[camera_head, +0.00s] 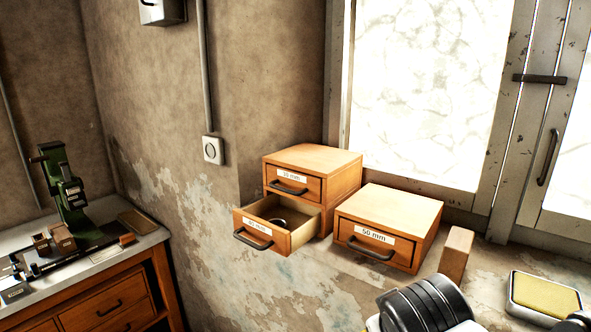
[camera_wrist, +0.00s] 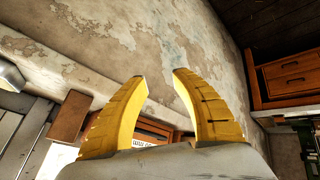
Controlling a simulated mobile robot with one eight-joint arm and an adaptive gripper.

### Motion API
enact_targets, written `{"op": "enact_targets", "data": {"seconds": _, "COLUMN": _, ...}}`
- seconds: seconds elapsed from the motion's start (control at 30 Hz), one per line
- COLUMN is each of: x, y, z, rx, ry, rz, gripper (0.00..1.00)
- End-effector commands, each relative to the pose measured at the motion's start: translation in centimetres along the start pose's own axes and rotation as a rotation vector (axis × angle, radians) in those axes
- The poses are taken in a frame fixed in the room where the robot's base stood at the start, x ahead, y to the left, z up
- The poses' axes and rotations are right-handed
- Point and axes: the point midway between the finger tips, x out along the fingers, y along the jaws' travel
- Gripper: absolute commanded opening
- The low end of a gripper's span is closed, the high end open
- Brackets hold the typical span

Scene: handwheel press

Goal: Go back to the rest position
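My gripper (camera_wrist: 160,76) shows in the wrist view with its two yellow fingers spread apart and nothing between them. In the head view only dark, ribbed parts of my arm show at the bottom right; the fingers are out of view. The green press (camera_head: 62,185) stands on the bench at the left. Two wooden drawer units (camera_head: 338,168) are stacked on the ledge. The lower drawer (camera_head: 268,238) is pulled out, with a dark round object (camera_head: 278,221) partly visible inside. The upper drawer is shut. A drawer unit labelled 50 mm (camera_head: 408,213) stands beside them, shut.
A wooden block (camera_head: 456,254) stands upright right of the 50 mm unit. A tray with a yellow pad (camera_head: 545,295) lies further right. The window (camera_head: 430,85) is behind the ledge. The bench (camera_head: 105,303) with drawers is at the left. Open space lies between bench and ledge.

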Motion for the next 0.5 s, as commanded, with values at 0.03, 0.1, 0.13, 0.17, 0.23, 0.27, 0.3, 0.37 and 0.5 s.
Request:
{"op": "enact_targets", "data": {"seconds": 0.03, "x": -0.4, "y": 0.7, "z": 2.1, "rx": 0.085, "ry": -0.004, "rz": -0.022, "gripper": 0.32}}
{"op": "enact_targets", "data": {"seconds": 0.1, "x": -0.8, "y": 0.9, "z": 4.1, "rx": 0.187, "ry": -0.001, "rz": -0.058, "gripper": 0.32}}
{"op": "enact_targets", "data": {"seconds": 0.13, "x": -1.0, "y": 0.9, "z": 4.8, "rx": 0.223, "ry": 0.002, "rz": -0.070, "gripper": 0.32}}
{"op": "enact_targets", "data": {"seconds": 0.17, "x": -1.1, "y": 0.9, "z": 5.3, "rx": 0.254, "ry": 0.005, "rz": -0.081, "gripper": 0.32}}
{"op": "enact_targets", "data": {"seconds": 0.23, "x": -1.3, "y": 0.8, "z": 6.2, "rx": 0.310, "ry": 0.010, "rz": -0.100, "gripper": 0.32}}
{"op": "enact_targets", "data": {"seconds": 0.27, "x": -1.4, "y": 0.8, "z": 6.4, "rx": 0.327, "ry": 0.012, "rz": -0.105, "gripper": 0.32}}
{"op": "enact_targets", "data": {"seconds": 0.3, "x": -1.5, "y": 0.7, "z": 6.6, "rx": 0.342, "ry": 0.015, "rz": -0.111, "gripper": 0.32}}
{"op": "enact_targets", "data": {"seconds": 0.37, "x": -1.5, "y": 0.7, "z": 6.8, "rx": 0.355, "ry": 0.017, "rz": -0.115, "gripper": 0.32}}
{"op": "enact_targets", "data": {"seconds": 0.5, "x": -1.5, "y": 0.7, "z": 6.7, "rx": 0.357, "ry": 0.018, "rz": -0.117, "gripper": 0.32}}
